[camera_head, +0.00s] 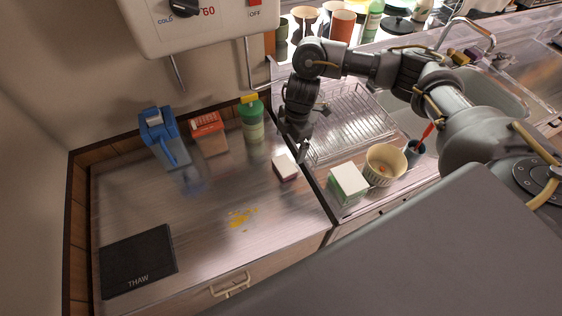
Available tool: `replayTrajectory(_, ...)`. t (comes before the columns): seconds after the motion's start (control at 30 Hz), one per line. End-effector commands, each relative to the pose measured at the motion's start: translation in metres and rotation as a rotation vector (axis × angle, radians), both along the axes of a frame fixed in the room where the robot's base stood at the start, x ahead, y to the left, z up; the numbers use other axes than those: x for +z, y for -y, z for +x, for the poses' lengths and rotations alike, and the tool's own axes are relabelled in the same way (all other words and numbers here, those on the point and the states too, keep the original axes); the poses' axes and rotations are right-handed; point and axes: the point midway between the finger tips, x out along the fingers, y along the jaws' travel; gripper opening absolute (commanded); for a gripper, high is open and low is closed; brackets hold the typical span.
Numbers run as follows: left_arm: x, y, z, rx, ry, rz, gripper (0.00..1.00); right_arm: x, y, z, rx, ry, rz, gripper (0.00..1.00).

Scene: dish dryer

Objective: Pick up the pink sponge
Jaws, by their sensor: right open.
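The pink sponge (286,169) is a small block with a pale top and a pink-purple side. It lies on the steel counter, near the counter's right edge beside the dish rack. My right gripper (303,148) hangs down just above and behind the sponge. It is open, and nothing shows between its fingers. It looks apart from the sponge, but the exact height is hard to tell. My left gripper is not in view.
A green-and-white box (347,184), a cream bowl (384,164) and a wire dish rack (350,122) stand to the right. A black THAW mat (138,260) lies front left.

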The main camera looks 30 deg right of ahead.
Motion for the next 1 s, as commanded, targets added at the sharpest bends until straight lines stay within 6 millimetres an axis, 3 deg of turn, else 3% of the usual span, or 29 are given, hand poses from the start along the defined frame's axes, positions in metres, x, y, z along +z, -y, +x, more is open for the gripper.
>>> replayTrajectory(0.27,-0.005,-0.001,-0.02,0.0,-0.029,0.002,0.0,-0.041,-0.007,-0.001,0.0,-0.004,0.002,1.0)
replayTrajectory(0.63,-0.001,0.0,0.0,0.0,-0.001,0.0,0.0,-0.058,-0.01,0.0,0.0,-0.002,0.001,1.0)
replayTrajectory(1.0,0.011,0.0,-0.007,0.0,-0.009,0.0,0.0,-0.104,-0.015,0.002,0.0,-0.002,0.0,1.0)
